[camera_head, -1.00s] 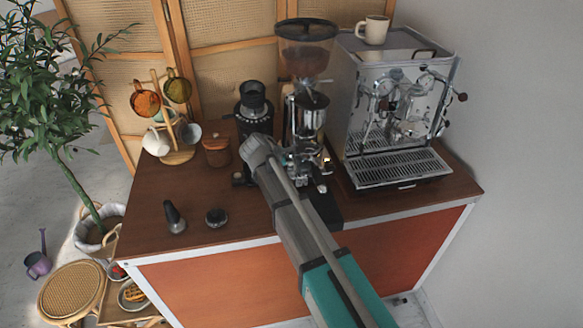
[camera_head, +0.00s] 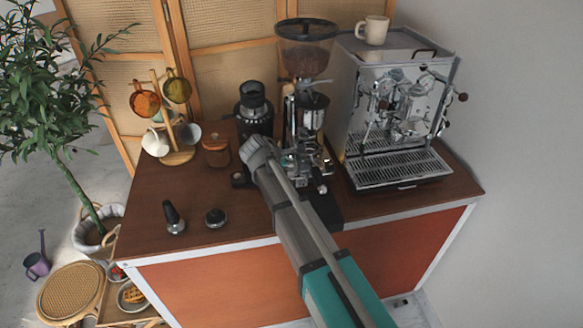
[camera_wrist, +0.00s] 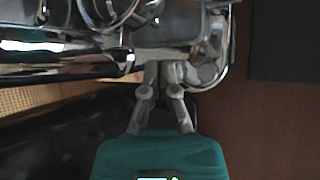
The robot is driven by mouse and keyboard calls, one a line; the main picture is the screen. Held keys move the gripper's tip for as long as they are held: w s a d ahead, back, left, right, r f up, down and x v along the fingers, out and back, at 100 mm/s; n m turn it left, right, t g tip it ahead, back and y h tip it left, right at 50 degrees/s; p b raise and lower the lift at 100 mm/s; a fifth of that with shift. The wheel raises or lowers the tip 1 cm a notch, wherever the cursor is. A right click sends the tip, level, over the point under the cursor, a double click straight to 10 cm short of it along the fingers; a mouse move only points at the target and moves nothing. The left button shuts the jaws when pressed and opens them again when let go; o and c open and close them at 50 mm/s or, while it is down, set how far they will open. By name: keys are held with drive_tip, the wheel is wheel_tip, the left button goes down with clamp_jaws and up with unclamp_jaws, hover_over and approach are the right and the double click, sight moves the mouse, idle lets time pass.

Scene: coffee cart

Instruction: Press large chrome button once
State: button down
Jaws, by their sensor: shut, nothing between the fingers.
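The coffee grinder (camera_head: 313,118) stands on the counter, with a clear bean hopper on top and chrome parts low on its front. A rounded chrome piece (camera_wrist: 207,72) lies just right of the fingertips. Contact cannot be made out. In the head view my arm and the chrome clutter make the fingertips hard to pick out.
A chrome espresso machine (camera_head: 400,100) stands right of the grinder, with a cup (camera_head: 373,30) on top. A dark canister-like appliance (camera_head: 255,110), a lidded jar (camera_head: 216,152) and a mug stand (camera_head: 178,155) are to the left.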

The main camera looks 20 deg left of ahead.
sight(288, 168)
drive_tip(key=shift+f, duration=0.2)
drive_tip(key=shift+r, duration=0.15)
idle(0.5)
drive_tip(key=shift+r+p, duration=0.75)
drive_tip(key=shift+r+p, duration=2.5)
drive_tip(key=shift+r, duration=0.05)
drive_tip(key=shift+s+f, duration=0.1)
drive_tip(key=shift+s, duration=0.05)
